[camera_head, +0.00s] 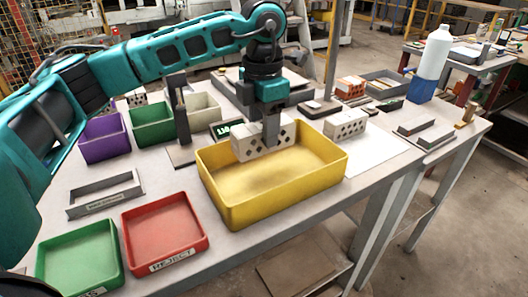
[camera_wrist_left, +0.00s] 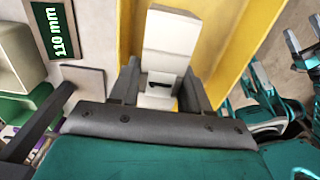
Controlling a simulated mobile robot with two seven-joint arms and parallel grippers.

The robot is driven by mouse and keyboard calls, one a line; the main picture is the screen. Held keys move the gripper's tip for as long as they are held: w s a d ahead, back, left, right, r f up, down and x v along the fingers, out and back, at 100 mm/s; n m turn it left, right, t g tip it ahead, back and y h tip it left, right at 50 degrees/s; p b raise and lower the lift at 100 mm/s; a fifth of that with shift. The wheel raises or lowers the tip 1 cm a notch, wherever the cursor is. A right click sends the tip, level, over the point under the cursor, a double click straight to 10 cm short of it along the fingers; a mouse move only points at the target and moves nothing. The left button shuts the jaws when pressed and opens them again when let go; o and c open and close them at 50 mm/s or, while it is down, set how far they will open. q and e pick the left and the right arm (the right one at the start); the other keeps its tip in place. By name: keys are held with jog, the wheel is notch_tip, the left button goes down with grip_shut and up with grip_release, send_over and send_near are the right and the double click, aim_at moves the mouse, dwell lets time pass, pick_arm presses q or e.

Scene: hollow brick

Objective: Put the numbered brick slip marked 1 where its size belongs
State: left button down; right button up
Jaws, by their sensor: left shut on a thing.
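I see no number on the brick. Whether it touches the tray is unclear.
A second holed brick (camera_head: 346,123) stands behind the yellow tray. A 110 mm display (camera_wrist_left: 56,30), purple bin (camera_head: 104,143), green bin (camera_head: 153,128) and cream bin (camera_head: 203,120) are at the back left. A red REJECT tray (camera_head: 165,255), green tray (camera_head: 78,257) and metal frame (camera_head: 105,205) are front left.

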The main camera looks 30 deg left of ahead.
aim_at(264, 150)
pick_arm(q)
notch_tip(264, 150, down, 5)
jog(key=shift+f+b, duration=0.2)
jog(key=shift+b, duration=0.15)
jog(key=shift+f, duration=0.15)
jog(key=c, duration=0.5)
grip_release()
